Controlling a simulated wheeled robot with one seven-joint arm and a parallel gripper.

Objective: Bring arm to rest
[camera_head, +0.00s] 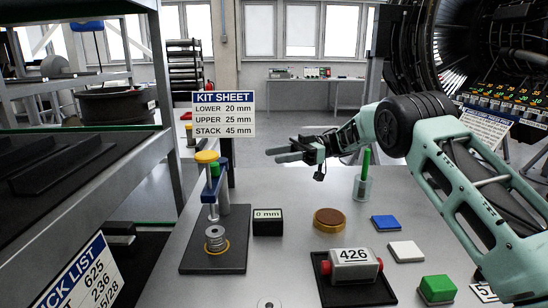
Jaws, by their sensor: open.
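My arm (470,175) reaches in from the right, pale green with black joints, and bends over the workbench. My gripper (283,154) is held level above the bench's back part and points left. Its two fingers are apart and nothing shows between them. It is clear of the objects on the bench below. The kit sheet (224,114) stands to the left of my fingertips.
The workbench (300,205) carries a yellow-topped press (208,185), a black display block (268,222), a brown disc (329,219), a red-and-white block marked 426 (352,265), coloured blocks and a green marker in a cup (362,188). A shelf rack (90,160) stands left, an engine (480,50) right.

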